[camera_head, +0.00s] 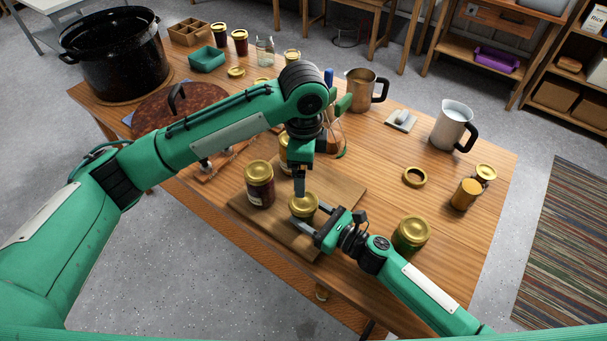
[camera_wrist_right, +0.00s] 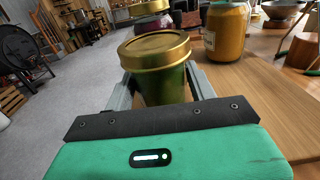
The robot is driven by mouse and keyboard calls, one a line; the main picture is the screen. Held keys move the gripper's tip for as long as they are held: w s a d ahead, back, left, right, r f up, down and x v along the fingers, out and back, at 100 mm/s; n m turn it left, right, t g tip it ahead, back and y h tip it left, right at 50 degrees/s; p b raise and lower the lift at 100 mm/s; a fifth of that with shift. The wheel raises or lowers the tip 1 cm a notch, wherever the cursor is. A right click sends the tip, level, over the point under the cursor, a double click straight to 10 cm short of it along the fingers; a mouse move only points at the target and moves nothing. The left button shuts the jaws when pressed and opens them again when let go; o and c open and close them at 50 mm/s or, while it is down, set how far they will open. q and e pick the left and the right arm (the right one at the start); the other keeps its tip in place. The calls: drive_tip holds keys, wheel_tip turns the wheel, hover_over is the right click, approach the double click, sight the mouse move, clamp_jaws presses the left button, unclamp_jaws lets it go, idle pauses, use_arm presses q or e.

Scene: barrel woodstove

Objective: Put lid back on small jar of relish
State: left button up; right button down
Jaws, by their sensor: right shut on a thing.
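A small jar with a gold lid (camera_head: 303,204) stands near the front of the wooden cutting board. In the right wrist view, its gold lid (camera_wrist_right: 155,50) covers the top and greenish glass (camera_wrist_right: 163,86) shows below. The lid looks level; whether it is fully tight cannot be told. My right gripper (camera_head: 306,214) comes from the lower right, its fingers around the jar's body below the lid and shut on it. My left gripper (camera_head: 299,184) points down just above or behind the lid; its finger gap is hidden and contact is unclear.
A dark-red jar (camera_head: 259,186) stands left of the small jar on the cutting board (camera_head: 343,188). An amber jar (camera_wrist_right: 227,32) is behind it. A green jar (camera_head: 410,238) stands close to my right wrist. A loose gold ring (camera_head: 414,177) lies on open tabletop at right.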

sight(314, 218)
drive_tip(key=shift+c, duration=2)
unclamp_jaws()
drive_tip(key=shift+s+d, duration=0.3)
drive_tip(key=shift+d, duration=0.15)
drive_tip(key=b+v, duration=0.2)
drive_tip(key=v, duration=0.3)
drive_tip(key=shift+s+d+f, duration=0.1)
drive_tip(key=shift+s+d, duration=0.35)
drive_tip(key=shift+d, duration=0.15)
drive_tip(key=shift+s, duration=0.1)
